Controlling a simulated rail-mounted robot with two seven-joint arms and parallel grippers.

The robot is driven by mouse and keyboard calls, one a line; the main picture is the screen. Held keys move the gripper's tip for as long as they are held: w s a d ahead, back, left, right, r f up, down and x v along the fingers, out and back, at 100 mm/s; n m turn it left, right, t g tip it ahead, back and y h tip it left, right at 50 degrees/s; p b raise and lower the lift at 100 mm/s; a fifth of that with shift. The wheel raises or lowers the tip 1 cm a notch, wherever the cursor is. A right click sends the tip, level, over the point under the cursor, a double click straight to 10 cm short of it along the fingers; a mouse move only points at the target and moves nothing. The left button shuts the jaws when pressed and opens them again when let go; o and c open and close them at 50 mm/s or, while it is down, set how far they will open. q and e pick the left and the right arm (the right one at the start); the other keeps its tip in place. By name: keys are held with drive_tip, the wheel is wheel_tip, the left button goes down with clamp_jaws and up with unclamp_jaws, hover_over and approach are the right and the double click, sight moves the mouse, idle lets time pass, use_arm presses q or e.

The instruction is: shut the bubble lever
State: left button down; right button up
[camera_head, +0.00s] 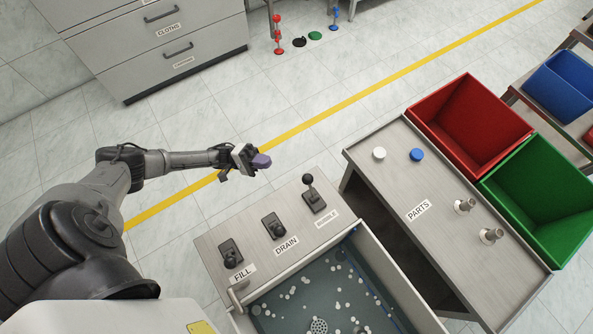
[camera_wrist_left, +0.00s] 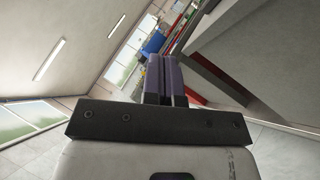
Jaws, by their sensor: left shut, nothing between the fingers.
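The bubble lever (camera_head: 312,193) stands on the metal panel at the sink's back edge, behind its label. Its black knob points up, standing taller than the fill lever (camera_head: 231,255) and the drain lever (camera_head: 274,226), which sit lower to its left. My left gripper (camera_head: 263,160) is left of and beyond the bubble lever in the head view, apart from it. Its purple fingers are shut and empty; they also show close together in the left wrist view (camera_wrist_left: 164,78). My right gripper is not in view.
The sink (camera_head: 365,241) holds water with many white bubbles. A parts table (camera_head: 386,200) stands to the right with a white cap (camera_head: 379,153) and a blue cap (camera_head: 417,154). Red (camera_head: 512,123) and green (camera_head: 583,195) bins stand beyond. Floor behind the panel is clear.

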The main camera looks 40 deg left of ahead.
sight(311, 188)
use_arm(q)
drive_tip(key=x, duration=0.3)
drive_tip(key=s+x, duration=0.1)
drive_tip(key=x, duration=0.7)
drive_tip(key=shift+s+d+r, duration=0.2)
drive_tip(key=shift+d+r, duration=0.15)
drive_tip(key=shift+d, duration=0.1)
drive_tip(key=shift+s+d+r, duration=0.2)
drive_tip(key=shift+s+d, duration=0.05)
drive_tip(key=shift+d, duration=0.15)
drive_tip(key=shift+d+r, duration=0.1)
drive_tip(key=shift+d, duration=0.1)
